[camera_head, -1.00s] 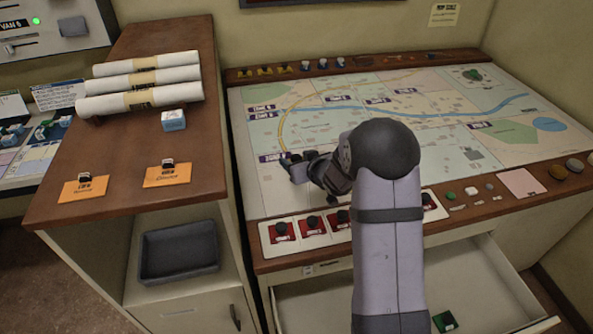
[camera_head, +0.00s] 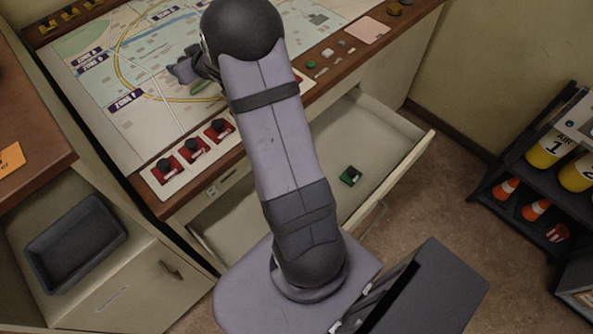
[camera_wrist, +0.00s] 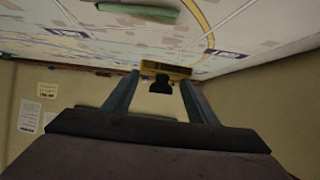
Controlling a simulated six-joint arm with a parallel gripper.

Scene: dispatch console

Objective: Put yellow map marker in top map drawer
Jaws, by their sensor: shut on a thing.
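In the wrist view, my gripper (camera_wrist: 163,90) is shut on a yellow map marker (camera_wrist: 178,70) with a black knob. The marker is held between the two fingers, with the map surface behind it. In the head view, my gripper (camera_head: 182,72) is over the left part of the map table, and the marker cannot be made out there. The top map drawer (camera_head: 382,128) is pulled open below the table's front edge. A green block (camera_head: 350,176) lies inside it, and my arm hides part of the drawer.
Red markers (camera_head: 194,149) sit on a white strip along the table's front. Other yellow markers (camera_head: 68,14) stand at the back left rim. A wooden-topped cabinet (camera_head: 25,115) with a dark tray (camera_head: 76,243) is at left. A rack with cones (camera_head: 536,209) stands at right. Much of the drawer floor is clear.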

